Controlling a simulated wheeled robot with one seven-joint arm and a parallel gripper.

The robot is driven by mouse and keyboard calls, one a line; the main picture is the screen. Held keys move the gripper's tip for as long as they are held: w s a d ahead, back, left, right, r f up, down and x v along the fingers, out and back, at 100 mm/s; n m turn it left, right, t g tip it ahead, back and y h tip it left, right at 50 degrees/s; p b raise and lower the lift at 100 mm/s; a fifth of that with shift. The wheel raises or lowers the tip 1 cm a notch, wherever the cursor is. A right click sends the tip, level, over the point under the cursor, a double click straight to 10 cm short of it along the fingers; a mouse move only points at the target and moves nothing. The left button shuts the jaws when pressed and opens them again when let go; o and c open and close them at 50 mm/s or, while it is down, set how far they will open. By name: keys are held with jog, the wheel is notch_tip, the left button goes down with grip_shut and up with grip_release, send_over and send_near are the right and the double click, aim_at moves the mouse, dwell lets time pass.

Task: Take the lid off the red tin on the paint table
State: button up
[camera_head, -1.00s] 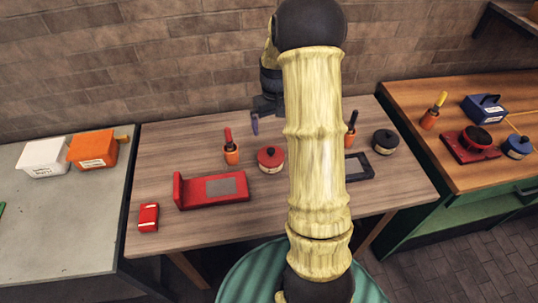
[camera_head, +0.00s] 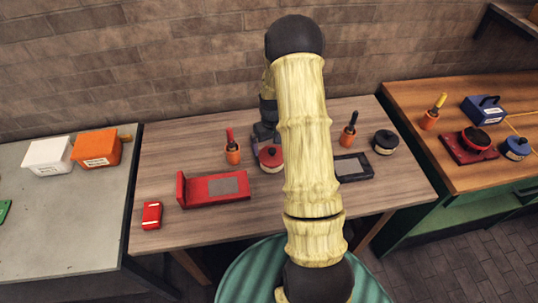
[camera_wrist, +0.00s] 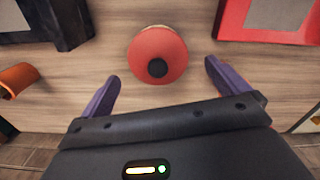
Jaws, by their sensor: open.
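The red tin (camera_head: 271,157) stands upright on the wooden paint table (camera_head: 210,150), left of my arm in the head view. In the wrist view the red tin (camera_wrist: 158,52) shows its round red lid with a black knob (camera_wrist: 157,68) on top, and the lid is on. My gripper (camera_wrist: 160,82) is open, its two purple fingers spread to either side and just short of the lid. The fingers look apart from the tin; their height against the lid is hard to tell. In the head view my gripper (camera_head: 264,138) is close behind the tin.
A red tray-like stand (camera_head: 215,188) lies left of the tin, a dark frame (camera_head: 354,167) right. Orange cups with a red handle (camera_head: 232,152) and a black handle (camera_head: 348,135) flank the tin. A dark tin (camera_head: 385,141) stands at the right.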

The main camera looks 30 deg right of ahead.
aim_at(272, 150)
jog(key=shift+d+f+p, duration=0.35)
jog(key=shift+d+f, duration=0.05)
jog(key=shift+f, duration=0.15)
jog(key=shift+w+a+f+p, duration=0.1)
jog(key=shift+f+p, duration=0.15)
jog(key=shift+f, duration=0.45)
jog(key=shift+w+d+f+p, duration=0.1)
jog(key=shift+f+p, duration=0.1)
jog(key=shift+f, duration=0.5)
jog(key=shift+w+a+f+p, duration=0.1)
jog(key=shift+f+p, duration=0.15)
jog(key=shift+f, duration=0.45)
jog(key=c, duration=0.7)
jog(key=shift+r, duration=0.15)
notch_tip(272, 150, up, 10)
jog(key=shift+f+b, duration=0.1)
jog(key=shift+b, duration=1.15)
